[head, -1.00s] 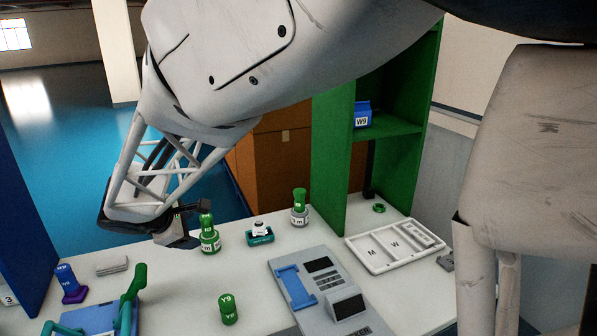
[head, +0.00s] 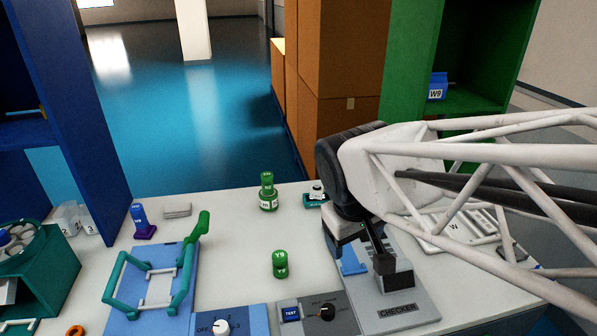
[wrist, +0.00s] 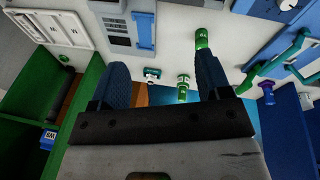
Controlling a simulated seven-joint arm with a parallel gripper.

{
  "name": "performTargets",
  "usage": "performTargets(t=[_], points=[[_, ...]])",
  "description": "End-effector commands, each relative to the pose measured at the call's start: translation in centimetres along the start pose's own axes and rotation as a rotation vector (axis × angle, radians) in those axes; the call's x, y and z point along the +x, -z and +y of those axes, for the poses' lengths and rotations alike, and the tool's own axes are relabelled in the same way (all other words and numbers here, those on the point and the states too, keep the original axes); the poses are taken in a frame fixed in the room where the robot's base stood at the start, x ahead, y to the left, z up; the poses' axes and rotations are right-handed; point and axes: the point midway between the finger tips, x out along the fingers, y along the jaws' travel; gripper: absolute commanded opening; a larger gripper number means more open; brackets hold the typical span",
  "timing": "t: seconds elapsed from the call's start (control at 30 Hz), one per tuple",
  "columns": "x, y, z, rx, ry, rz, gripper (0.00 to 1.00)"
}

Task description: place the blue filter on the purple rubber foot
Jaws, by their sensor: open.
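A small blue piece with a white label (head: 138,214), seemingly the blue filter, stands upright at the left back of the table. A purple foot (head: 146,232) is at its base; the two look in contact, but I cannot tell if the blue piece is seated. In the wrist view the blue piece (wrist: 268,96) and the purple foot (wrist: 248,87) show at the right. My gripper (head: 366,251) is above the grey checker device, well to the right of both. In the wrist view my gripper (wrist: 162,66) has its fingers wide apart with nothing between them.
A green cylinder (head: 280,264) and a stacked green piece (head: 267,191) stand mid-table. A blue frame with green handles (head: 150,285) lies left front. The grey checker device (head: 400,304) is under my gripper. A blue W9 box (head: 437,87) sits on the green shelf.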

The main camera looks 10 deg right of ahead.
Motion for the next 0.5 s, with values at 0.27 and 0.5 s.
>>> performTargets(t=[0.27, 0.5], points=[[-0.5, -4.7, -0.6, 0.23, 0.102, 0.04, 0.71], [-0.5, -5.6, -0.8, 0.279, 0.125, 0.047, 0.71]])
